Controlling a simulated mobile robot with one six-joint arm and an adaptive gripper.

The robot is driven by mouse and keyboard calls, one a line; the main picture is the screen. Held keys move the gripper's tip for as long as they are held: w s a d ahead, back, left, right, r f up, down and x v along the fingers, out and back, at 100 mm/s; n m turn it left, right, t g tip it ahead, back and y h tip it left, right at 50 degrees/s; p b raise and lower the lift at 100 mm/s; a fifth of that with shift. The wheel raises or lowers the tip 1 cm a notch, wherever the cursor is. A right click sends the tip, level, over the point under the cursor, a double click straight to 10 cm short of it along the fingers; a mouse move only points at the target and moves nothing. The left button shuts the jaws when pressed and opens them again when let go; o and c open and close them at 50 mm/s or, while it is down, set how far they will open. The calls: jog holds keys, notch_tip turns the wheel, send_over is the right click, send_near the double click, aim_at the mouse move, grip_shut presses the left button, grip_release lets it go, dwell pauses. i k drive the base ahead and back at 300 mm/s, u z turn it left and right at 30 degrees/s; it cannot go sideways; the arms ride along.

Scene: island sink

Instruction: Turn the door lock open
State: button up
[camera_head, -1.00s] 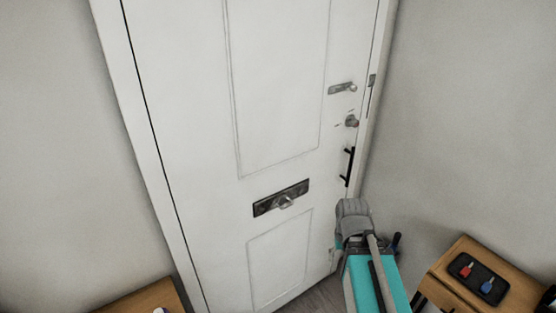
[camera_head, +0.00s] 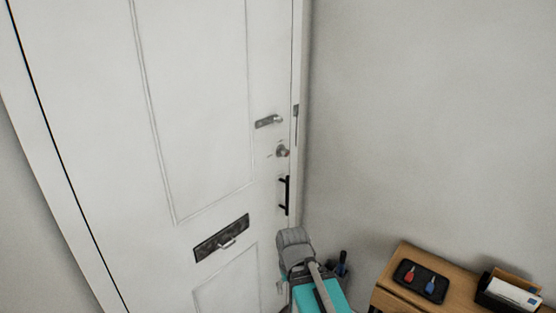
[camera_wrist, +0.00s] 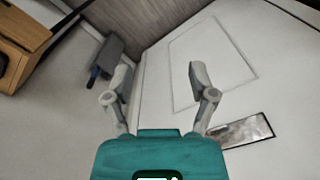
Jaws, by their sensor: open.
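The white door (camera_head: 200,110) fills the left of the head view and appears closed. Near its right edge is a small round metal lock knob (camera_head: 282,151). Above it is a metal latch (camera_head: 268,121) with a lever. Below it is a black vertical pull handle (camera_head: 285,195). In the wrist view, my gripper (camera_wrist: 160,77) has its two fingers spread, with nothing between them. It points down past the door's lower part, and a letter plate (camera_wrist: 240,131) shows at its right. The lock is not in the wrist view. My arm stands below the lock in the head view, apart from it.
A wooden table (camera_head: 390,290) at the lower right holds a dark tray (camera_head: 420,281) with red and blue keys, and a letter holder (camera_head: 510,293). A dark holder (camera_head: 342,265) stands on the floor near the corner. The space before the lock is clear.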

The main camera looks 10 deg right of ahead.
aim_at(285, 152)
jog(key=k, duration=1.35)
jog(key=z, duration=0.5)
jog(key=i, duration=1.65)
jog(key=u, duration=0.5)
